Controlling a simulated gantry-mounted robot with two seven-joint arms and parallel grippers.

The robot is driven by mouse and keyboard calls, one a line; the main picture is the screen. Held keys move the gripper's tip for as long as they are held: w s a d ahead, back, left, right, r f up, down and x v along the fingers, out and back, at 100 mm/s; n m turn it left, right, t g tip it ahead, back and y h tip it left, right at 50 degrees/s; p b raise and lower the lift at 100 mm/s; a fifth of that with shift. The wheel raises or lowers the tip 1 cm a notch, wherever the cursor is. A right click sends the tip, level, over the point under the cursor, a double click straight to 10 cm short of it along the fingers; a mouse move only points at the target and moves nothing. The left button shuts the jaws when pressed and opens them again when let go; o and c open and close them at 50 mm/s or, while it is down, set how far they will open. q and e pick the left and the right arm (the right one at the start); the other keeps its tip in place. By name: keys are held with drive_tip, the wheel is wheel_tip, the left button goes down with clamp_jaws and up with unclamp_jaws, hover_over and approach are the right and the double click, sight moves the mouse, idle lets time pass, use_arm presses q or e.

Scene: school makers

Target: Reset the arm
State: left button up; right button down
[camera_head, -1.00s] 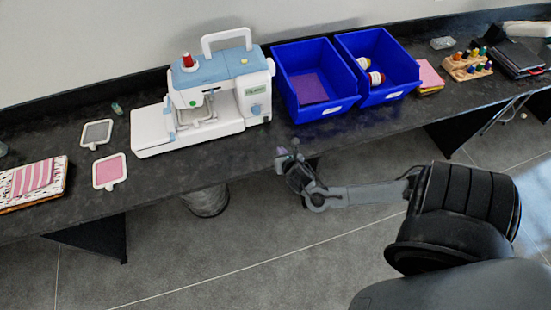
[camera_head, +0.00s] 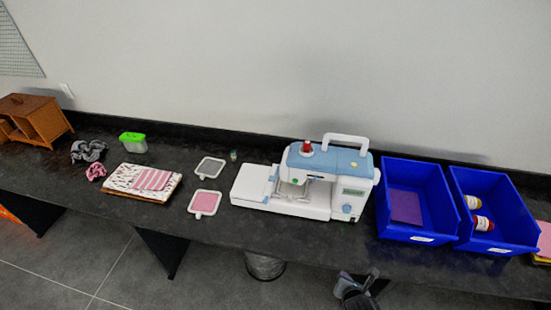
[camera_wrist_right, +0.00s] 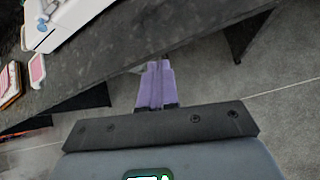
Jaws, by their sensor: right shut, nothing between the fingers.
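My right gripper (camera_head: 357,284) shows at the bottom edge of the head view, in front of the table's front edge and below the sewing machine. In the right wrist view its purple fingers (camera_wrist_right: 156,84) are together with nothing between them. The floor and the dark table's edge lie beyond the fingertips. Most of my right arm is out of the head view. My left gripper does not show in either view.
The dark table (camera_head: 225,244) runs along the wall. On it stand a white and blue sewing machine (camera_head: 325,185), two blue bins (camera_head: 412,236), two small frames, folded fabric (camera_head: 140,181), a green-lidded container (camera_head: 133,142) and a wooden box (camera_head: 35,121). Open floor lies in front.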

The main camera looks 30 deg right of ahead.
drive_tip(key=s+a+r+m+g+y, duration=0.25)
drive_tip(key=s+a+r+m, duration=0.2)
drive_tip(key=a+m, duration=0.5)
drive_tip(key=s+a+r+m+g+y, duration=0.25)
drive_tip(key=a+r+m, duration=0.4)
drive_tip(key=m, duration=0.55)
wheel_tip(320, 180, up, 12)
drive_tip(key=t+p, duration=0.1)
drive_tip(key=p, duration=1.1)
drive_tip(key=shift+s+a+r+m+p, duration=0.2)
drive_tip(key=shift+s+r+m+p, duration=0.05)
drive_tip(key=shift+s+m+p, duration=0.2)
